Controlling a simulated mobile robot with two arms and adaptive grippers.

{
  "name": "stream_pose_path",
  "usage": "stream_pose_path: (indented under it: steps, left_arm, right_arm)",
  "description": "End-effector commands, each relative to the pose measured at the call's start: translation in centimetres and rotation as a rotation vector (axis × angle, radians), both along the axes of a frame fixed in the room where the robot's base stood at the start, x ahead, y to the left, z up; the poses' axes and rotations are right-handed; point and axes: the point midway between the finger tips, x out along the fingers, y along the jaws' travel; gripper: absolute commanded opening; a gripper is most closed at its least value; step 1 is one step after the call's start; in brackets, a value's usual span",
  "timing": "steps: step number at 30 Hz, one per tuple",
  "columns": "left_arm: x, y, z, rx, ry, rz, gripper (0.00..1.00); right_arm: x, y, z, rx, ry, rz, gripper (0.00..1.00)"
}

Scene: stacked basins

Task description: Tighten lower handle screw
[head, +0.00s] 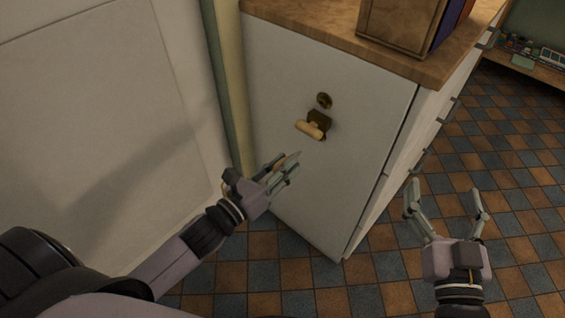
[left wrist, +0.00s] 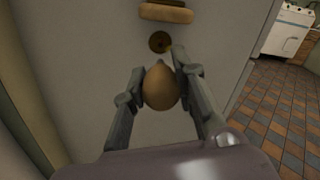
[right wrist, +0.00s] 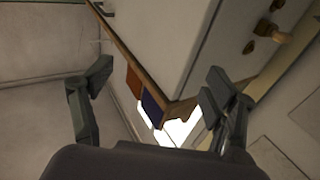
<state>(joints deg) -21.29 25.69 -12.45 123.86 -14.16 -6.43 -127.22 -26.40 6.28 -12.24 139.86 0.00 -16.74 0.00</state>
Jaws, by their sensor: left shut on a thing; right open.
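A wooden handle (head: 309,130) on a dark brass mount is fixed to the white cabinet side, with a round brass screw plate (head: 324,100) above it. In the left wrist view, a lower brass screw plate (left wrist: 160,42) sits below the handle (left wrist: 166,13). My left gripper (head: 281,168) is shut on a screwdriver with a rounded wooden grip (left wrist: 160,88). Its shaft points toward the lower plate; in the head view its tip (head: 297,155) appears apart from the handle. My right gripper (head: 447,199) is open and empty, right of the cabinet.
The white cabinet (head: 340,180) has a wooden top (head: 330,38) with a box (head: 400,25) on it. A pale panel (head: 95,120) stands at the left. Drawer pulls line the cabinet front. Tiled floor (head: 500,150) is open at the right.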

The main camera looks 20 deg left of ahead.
Motion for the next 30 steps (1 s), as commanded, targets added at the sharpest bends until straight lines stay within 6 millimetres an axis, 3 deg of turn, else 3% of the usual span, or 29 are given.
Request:
stream_pose_path:
  steps: [11,18,30]
  left_arm:
    - [0.0,0.0,0.1,-0.001,0.001,0.001,0.00]
    - [0.0,0.0,0.1,-0.002,0.003,0.002,0.00]
    - [3.8,-1.3,0.2,-0.003,0.001,0.002,0.00]
  right_arm:
    - [0.0,0.0,-0.3,-0.004,0.018,-0.001,0.80]
    - [0.0,-0.4,-2.2,-0.032,0.122,-0.008,0.80]
    - [-0.7,-1.0,-5.4,-0.074,0.292,-0.019,0.80]
